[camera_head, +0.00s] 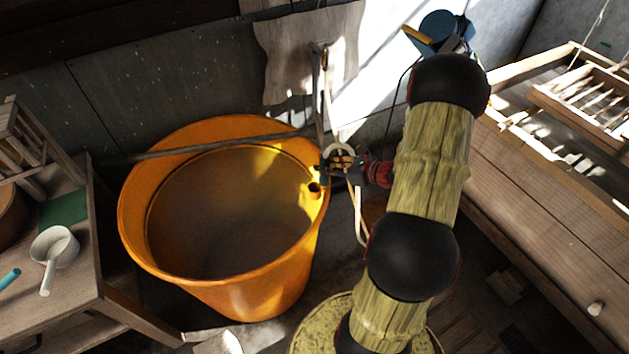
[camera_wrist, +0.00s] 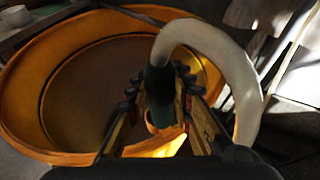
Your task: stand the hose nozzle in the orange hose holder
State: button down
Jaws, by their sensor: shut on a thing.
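My gripper (camera_head: 329,170) is at the right rim of the large orange tub. In the wrist view, its two fingers (camera_wrist: 165,105) are shut on the dark green hose nozzle (camera_wrist: 158,88). A thick pale hose (camera_wrist: 245,75) arches from the nozzle's top to the right; it hangs below my gripper in the head view (camera_head: 359,215). The small orange hose holder (camera_wrist: 153,127) shows as a ring at the nozzle's lower end, and as a dark opening on the tub's inner right rim (camera_head: 314,187). I cannot tell whether the nozzle's tip is inside the ring or just above it.
The orange tub (camera_head: 262,296) stands open, with a wooden pole (camera_head: 215,145) across its back. A wooden table with a white ladle (camera_head: 55,247) is at left. A wooden bench (camera_head: 545,200) is at right. The wall with a hanging cloth (camera_head: 290,65) is behind.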

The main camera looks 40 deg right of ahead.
jog(key=shift+w+a+f+b, duration=0.3)
jog(key=shift+w+f+b, duration=0.2)
jog(key=shift+f, duration=0.75)
jog(key=shift+w+a+f+b, duration=0.3)
jog(key=shift+w+f, duration=0.25)
jog(key=shift+f, duration=0.65)
jog(key=shift+w+a+f+b, duration=0.25)
jog(key=shift+w+f+b, duration=0.25)
jog(key=shift+f, duration=0.75)
jog(key=shift+f, duration=0.3)
jog(key=c, duration=1.6)
grip_release()
jog(key=shift+o, duration=0.2)
